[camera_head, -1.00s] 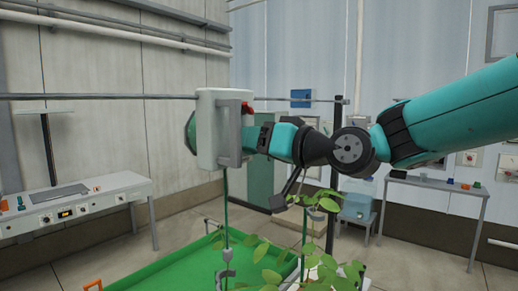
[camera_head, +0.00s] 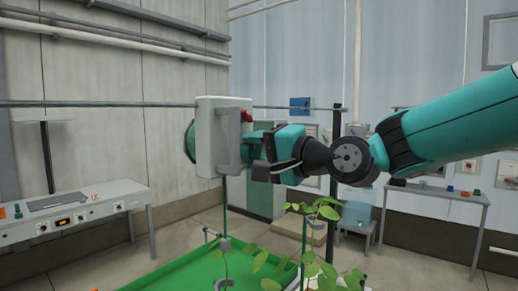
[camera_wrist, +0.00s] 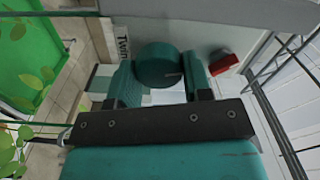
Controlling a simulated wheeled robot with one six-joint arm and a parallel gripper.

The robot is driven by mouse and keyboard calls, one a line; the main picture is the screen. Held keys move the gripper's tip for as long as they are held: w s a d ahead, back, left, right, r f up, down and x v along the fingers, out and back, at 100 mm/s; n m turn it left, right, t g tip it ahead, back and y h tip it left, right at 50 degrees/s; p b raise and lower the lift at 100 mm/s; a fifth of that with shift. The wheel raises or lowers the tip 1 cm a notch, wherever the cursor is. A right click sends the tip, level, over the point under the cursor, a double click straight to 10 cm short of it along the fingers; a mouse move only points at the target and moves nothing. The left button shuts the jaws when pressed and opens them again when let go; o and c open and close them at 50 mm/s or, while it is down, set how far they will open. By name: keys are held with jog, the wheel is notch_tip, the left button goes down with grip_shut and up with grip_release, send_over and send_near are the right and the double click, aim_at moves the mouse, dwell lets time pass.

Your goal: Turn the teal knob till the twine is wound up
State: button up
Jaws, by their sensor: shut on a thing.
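The teal knob (camera_wrist: 158,65) is a round cap on the face of a pale grey box (camera_head: 207,150). My gripper (camera_wrist: 161,80) is shut on the knob, with one finger on each side of it in the wrist view. In the head view my gripper (camera_head: 258,148) meets the box's right face, and the knob is largely hidden there. A teal round part (camera_head: 190,142) shows behind the box's left side. A green twine (camera_head: 224,193) hangs straight down from the box toward the plants. The wound-up amount cannot be seen.
A red part (camera_wrist: 224,62) sits on the box close beside my right finger. A horizontal rail (camera_head: 100,104) runs by the box. Leafy plants (camera_head: 325,212) and a green tray (camera_head: 170,272) are below. A bench (camera_head: 75,215) stands left, a table (camera_head: 440,190) right.

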jog(key=shift+m+p, duration=0.35)
jog(key=shift+m, duration=1.25)
jog(key=o, duration=0.9)
jog(key=shift+f, duration=0.1)
jog(key=shift+s+d+b, duration=0.2)
jog(key=shift+d+b, duration=0.1)
jog(key=shift+b+v, duration=3.45)
jog(key=shift+v, duration=4.9)
